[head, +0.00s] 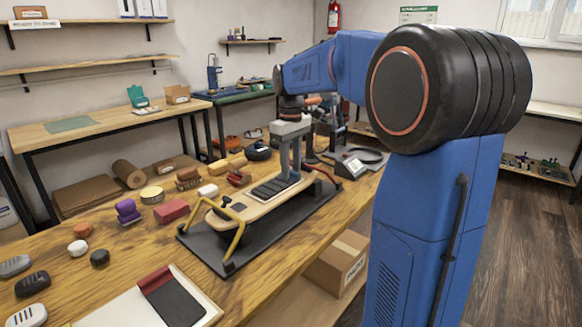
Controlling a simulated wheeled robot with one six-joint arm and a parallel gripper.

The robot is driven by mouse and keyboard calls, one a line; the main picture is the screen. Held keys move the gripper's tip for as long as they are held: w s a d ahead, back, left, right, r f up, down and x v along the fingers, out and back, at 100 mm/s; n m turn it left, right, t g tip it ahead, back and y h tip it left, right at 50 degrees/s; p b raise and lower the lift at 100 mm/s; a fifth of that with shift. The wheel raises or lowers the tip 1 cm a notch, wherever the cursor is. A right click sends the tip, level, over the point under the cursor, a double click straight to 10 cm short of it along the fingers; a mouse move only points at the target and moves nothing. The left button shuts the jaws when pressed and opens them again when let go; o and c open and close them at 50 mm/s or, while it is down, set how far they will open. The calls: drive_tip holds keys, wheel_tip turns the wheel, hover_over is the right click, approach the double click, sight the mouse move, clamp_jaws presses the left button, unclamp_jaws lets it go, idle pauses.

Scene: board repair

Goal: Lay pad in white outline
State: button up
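A pale wooden board (236,220) lies on a black base mat (199,243) on the workbench, held by yellow clamp bars (237,240). Dark ribbed pad pieces (270,188) lie on the board's top. My gripper (290,177) points down over the far part of the board, its fingertips close to these dark pieces. Whether its fingers hold anything is too small to tell. Another dark flat pad (178,303) with a dark red block (155,280) at its end rests on a white tray (115,312) at the front.
Dark and grey oval pieces (32,285) lie at the left front. A grey device with a dial (352,167) stands right of the board. A cardboard box (338,264) sits below the bench.

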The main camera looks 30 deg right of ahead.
wheel_tip(320, 180, up, 12)
idle(0.5)
drive_tip(key=shift+s, duration=0.1)
drive_tip(key=s+a+f+m+t, duration=0.1)
drive_tip(key=s+a+f, duration=0.25)
drive_tip(key=s, duration=0.55)
drive_tip(key=s+a+f+m+t, duration=0.1)
drive_tip(key=s+a+f, duration=0.25)
drive_tip(key=s, duration=0.45)
drive_tip(key=s+a+f+m+t, duration=0.2)
drive_tip(key=s+f, duration=1.2)
drive_tip(key=f, duration=0.1)
drive_tip(key=shift+a+f+t, duration=0.15)
drive_tip(key=shift+f+t, duration=0.1)
drive_tip(key=shift+t, duration=0.15)
